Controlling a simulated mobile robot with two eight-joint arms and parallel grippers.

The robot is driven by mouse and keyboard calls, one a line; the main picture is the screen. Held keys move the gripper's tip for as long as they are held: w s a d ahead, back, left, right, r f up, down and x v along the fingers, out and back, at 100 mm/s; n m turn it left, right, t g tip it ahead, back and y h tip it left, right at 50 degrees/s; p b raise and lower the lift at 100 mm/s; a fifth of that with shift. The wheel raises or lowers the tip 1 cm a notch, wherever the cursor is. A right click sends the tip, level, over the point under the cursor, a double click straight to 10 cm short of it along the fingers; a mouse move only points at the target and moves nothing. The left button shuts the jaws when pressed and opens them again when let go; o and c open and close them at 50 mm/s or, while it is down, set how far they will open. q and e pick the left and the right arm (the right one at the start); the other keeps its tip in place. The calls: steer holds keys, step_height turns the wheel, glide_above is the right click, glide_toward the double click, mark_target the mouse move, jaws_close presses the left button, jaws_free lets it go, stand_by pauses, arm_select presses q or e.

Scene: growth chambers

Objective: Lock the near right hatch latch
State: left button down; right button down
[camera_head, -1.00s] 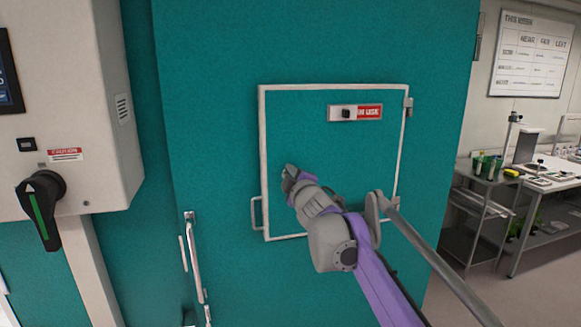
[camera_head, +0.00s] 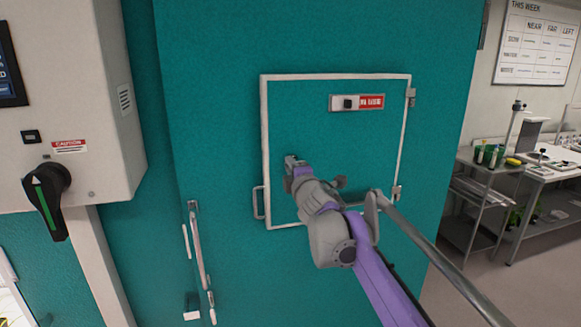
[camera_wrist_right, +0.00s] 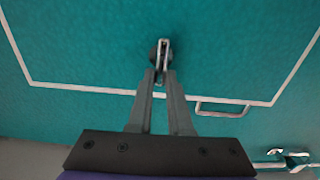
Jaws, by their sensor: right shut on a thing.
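The hatch (camera_head: 330,130) is a teal panel with a white frame, set in the teal chamber wall, and it looks flush with it. My right gripper (camera_wrist_right: 163,75) is shut on a small grey latch (camera_wrist_right: 162,48) near the frame's edge in the right wrist view. The latch handle sits between the fingertips. In the head view my right gripper (camera_head: 291,168) lies over the hatch's lower left, and my arm hides much of the latch. I cannot tell the latch's exact angle. My left gripper is not in view.
A pull handle (camera_head: 258,202) is at the hatch's left edge, and a red and white label plate (camera_head: 358,102) is near its top. A long door handle (camera_head: 197,250) stands left. A grey box with a black rotary switch (camera_head: 46,198) is further left. Shelves and a bench (camera_head: 548,172) stand right.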

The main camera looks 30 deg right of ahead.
steer(key=c, duration=0.8)
jaws_free()
steer(key=shift+c, duration=0.2)
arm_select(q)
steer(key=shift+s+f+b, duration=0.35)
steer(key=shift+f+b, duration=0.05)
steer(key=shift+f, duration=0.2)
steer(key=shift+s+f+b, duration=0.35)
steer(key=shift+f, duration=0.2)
arm_select(e)
steer(key=v, duration=1)
steer(key=shift+s, duration=0.4)
